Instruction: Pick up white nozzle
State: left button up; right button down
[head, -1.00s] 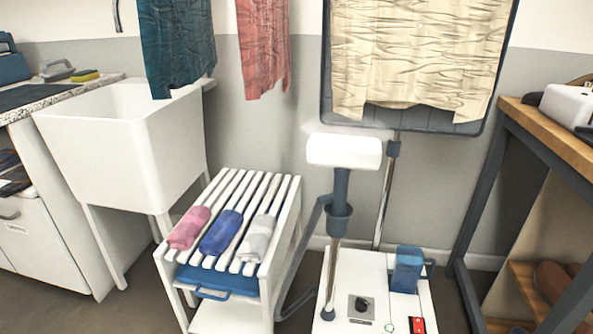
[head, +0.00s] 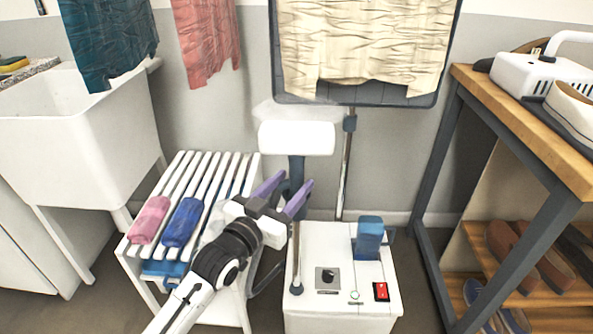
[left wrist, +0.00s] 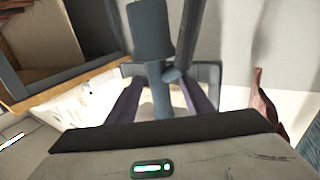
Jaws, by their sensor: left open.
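The white nozzle (head: 297,138) is a wide rounded head on a blue-grey handle, upright in its holder above the white steamer base (head: 340,250) in the head view. My left gripper (head: 284,192) is open, its two purple fingers pointing up at the handle just below the nozzle. In the left wrist view the dark handle (left wrist: 150,35) stands between and beyond the fingers (left wrist: 160,98). I cannot tell whether they touch it. The white nozzle head is not clearly visible in that view. My right gripper is out of view.
A metal pole (head: 345,170) rises behind the nozzle to a board with a cream cloth (head: 365,45). A white slatted rack (head: 190,170) with rolled towels stands left, partly behind my arm. A wooden-topped table (head: 530,125) stands right, and a white sink (head: 70,140) left.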

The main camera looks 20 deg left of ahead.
pick_arm(q)
jog(key=w+d+b, duration=0.1)
jog(key=w, duration=0.5)
jog(key=shift+w+d, duration=0.15)
jog(key=shift+d, duration=0.1)
jog(key=shift+r, duration=0.1)
jog(key=shift+c, duration=0.5)
jog(key=c, duration=1.1)
jog(key=shift+r, duration=0.15)
